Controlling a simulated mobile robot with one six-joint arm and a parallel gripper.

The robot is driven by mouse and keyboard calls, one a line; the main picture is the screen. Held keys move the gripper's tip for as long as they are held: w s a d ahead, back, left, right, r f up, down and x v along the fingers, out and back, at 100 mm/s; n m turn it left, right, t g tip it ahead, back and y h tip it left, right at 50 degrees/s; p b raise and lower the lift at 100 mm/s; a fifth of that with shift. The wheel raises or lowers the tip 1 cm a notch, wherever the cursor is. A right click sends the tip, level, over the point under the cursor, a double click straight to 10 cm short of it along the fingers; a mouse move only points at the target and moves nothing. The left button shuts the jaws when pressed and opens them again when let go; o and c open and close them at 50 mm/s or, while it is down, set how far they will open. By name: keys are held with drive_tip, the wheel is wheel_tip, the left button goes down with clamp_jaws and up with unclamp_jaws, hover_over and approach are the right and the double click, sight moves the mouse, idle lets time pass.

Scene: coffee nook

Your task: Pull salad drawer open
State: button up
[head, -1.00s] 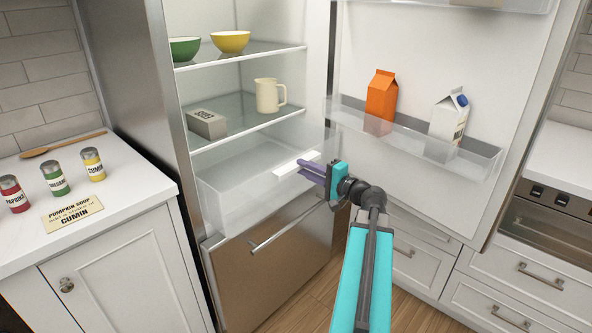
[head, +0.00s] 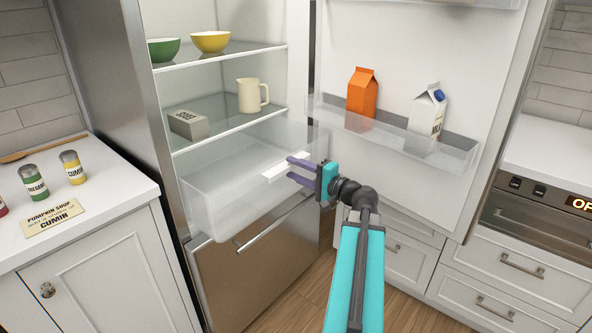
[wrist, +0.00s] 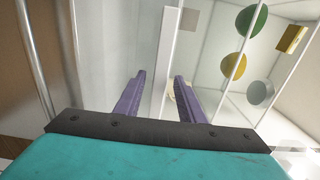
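The clear salad drawer (head: 225,190) sits low in the fridge, above the steel lower front. It stands pulled out, its front well forward of the shelf edges. Its white bar handle (head: 274,171) is on the front; in the wrist view the handle (wrist: 169,65) runs as a pale strip just beyond my fingertips. My gripper (head: 290,169) is open, its two purple fingers spread apart and empty, close in front of the handle. In the wrist view the fingers (wrist: 158,78) are clearly apart with nothing gripped between them.
The open fridge door (head: 410,60) at the right holds an orange carton (head: 361,93) and a white carton (head: 427,112). Shelves above hold bowls, a cream jug (head: 249,95) and a grey box (head: 188,124). A steel handle bar (head: 265,231) crosses below the drawer. A counter with spice jars stands left.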

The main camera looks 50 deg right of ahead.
drive_tip(key=s+b, duration=0.2)
drive_tip(key=s, duration=0.6)
drive_tip(key=shift+s+d+f, duration=0.15)
drive_tip(key=shift+s+d, duration=0.2)
drive_tip(key=shift+d, duration=0.05)
drive_tip(key=s+b, duration=0.2)
drive_tip(key=b, duration=0.6)
drive_tip(key=shift+s+b, duration=0.15)
drive_tip(key=shift+b, duration=0.2)
drive_tip(key=s, duration=0.2)
drive_tip(key=shift+s+d+b, duration=0.15)
drive_tip(key=shift+s+b, duration=0.2)
drive_tip(key=shift+s, duration=0.05)
idle(0.4)
